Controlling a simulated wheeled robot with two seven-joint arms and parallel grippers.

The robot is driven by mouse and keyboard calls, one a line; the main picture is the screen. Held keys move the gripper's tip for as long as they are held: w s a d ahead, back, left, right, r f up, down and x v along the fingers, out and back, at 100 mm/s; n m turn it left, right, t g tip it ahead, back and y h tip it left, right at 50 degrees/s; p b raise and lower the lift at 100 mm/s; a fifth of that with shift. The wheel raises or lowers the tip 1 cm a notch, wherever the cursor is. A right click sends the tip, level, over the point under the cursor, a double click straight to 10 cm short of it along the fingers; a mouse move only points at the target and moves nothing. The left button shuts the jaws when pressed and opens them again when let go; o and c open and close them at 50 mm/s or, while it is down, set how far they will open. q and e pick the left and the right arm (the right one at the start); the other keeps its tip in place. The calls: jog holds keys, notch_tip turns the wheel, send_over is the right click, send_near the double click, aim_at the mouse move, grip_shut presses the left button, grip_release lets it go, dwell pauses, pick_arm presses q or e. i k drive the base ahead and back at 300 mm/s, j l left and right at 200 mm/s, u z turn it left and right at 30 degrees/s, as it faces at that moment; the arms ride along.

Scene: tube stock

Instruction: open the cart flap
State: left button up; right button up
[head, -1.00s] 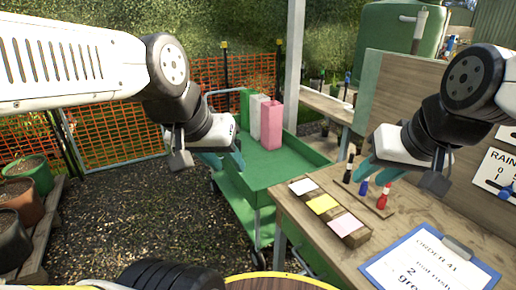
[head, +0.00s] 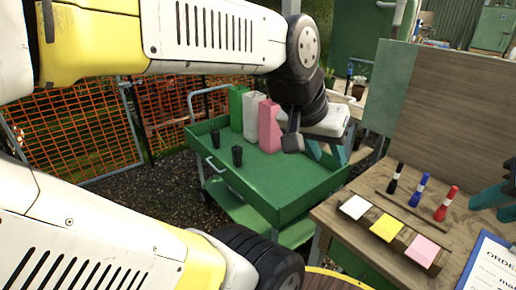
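The green cart (head: 312,200) stands left of the workbench. Its near-left side panel (head: 232,187), with a small grey pull handle (head: 212,167), looks upright; I take this panel to be the flap, but no hinge or latch can be made out. My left gripper (head: 327,157) is over the right part of the cart, teal fingers apart and pointing down, with nothing between them. It is well away from the pull handle. My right gripper (head: 493,195) is at the right picture edge above the bench, partly cut off, so its opening is unclear.
The workbench (head: 335,214) holds a card block, markers (head: 422,190) and a clipboard (head: 490,265). An orange mesh fence (head: 70,128) stands behind.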

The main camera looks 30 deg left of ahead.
aim_at(267, 208)
jog(key=j+z, duration=0.15)
jog(key=j, duration=0.45)
jog(key=j+z, duration=0.1)
jog(key=j, duration=0.55)
jog(key=j+z, duration=0.15)
jog(key=j, duration=0.45)
jog(key=k+j+z, duration=0.1)
jog(key=j, duration=0.5)
jog(key=k+j+z, duration=0.15)
jog(key=j, duration=0.5)
jog(key=k+j, duration=0.1)
jog(key=j, duration=1.8)
jog(key=i+j, duration=0.1)
jog(key=j, duration=0.2)
